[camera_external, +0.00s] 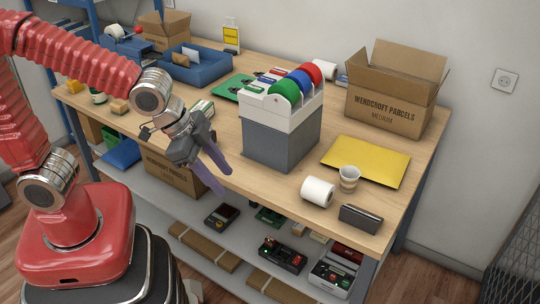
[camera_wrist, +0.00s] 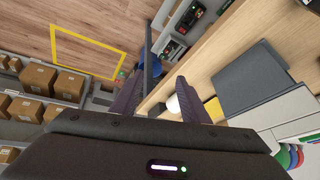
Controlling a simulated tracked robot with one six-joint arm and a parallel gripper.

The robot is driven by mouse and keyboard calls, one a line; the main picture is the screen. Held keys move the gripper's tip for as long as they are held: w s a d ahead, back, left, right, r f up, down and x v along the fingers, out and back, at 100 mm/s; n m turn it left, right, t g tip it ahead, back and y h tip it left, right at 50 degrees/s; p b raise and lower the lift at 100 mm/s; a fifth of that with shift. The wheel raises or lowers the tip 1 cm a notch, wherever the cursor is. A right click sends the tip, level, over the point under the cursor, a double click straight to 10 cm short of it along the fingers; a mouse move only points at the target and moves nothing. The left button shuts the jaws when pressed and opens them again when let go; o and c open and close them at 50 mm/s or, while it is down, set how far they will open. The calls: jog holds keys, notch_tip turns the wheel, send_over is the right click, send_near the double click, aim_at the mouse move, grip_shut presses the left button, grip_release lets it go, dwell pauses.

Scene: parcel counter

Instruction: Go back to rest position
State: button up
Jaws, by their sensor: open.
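My gripper (camera_external: 221,173) is open, with its two purple-grey fingers apart at the front edge of the wooden counter (camera_external: 222,119). It sits left of the grey and white dispenser box (camera_external: 281,142) with coloured discs in its top, and I see nothing between the fingers. In the wrist view the two dark fingers of my gripper (camera_wrist: 155,98) show apart, with the counter (camera_wrist: 228,62) and the grey side of the dispenser box (camera_wrist: 250,78) to their right. My arm reaches from the red base at the left over to the counter.
An open cardboard box (camera_external: 390,105), a yellow envelope (camera_external: 365,161), a paper roll (camera_external: 318,191), a cup (camera_external: 349,178) and a dark block (camera_external: 360,218) stand on the right half. A blue tray (camera_external: 202,68) is at the back left. A shelf (camera_external: 222,241) below holds devices and cartons.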

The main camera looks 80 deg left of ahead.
jog(key=s+a+r+n, duration=0.2)
jog(key=s+a+r, duration=0.1)
jog(key=s, duration=0.4)
jog(key=s+a+r+n, duration=0.2)
jog(key=s+a+r, duration=0.1)
jog(key=s, duration=0.4)
jog(key=shift+s+a+n+y, duration=0.3)
jog(key=shift+s+a+y, duration=0.05)
jog(key=shift+y, duration=0.05)
